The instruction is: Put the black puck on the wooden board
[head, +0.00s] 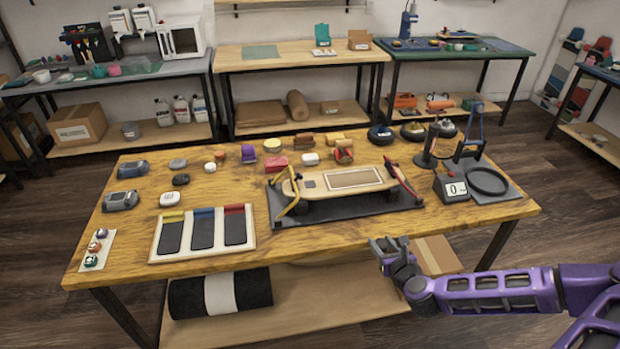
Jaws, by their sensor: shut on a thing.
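A small black rounded thing, which looks like the black puck (181,179), lies on the left part of the wooden table. A pale wooden board (340,182), shaped like a skateboard deck, rests on a dark mat in the middle right of the table. A flat pale panel (203,254) with three dark strips and coloured ends lies at the front; which of these is the task's board I cannot tell for sure. My gripper (388,245) is at the table's front edge, in front of the deck. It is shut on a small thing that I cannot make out.
Grey devices (122,200), a white box (170,199) and several small blocks lie around the left and back of the table. A scale (452,188), a black ring (487,181) and upright tools stand at right. Bare wood shows between them.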

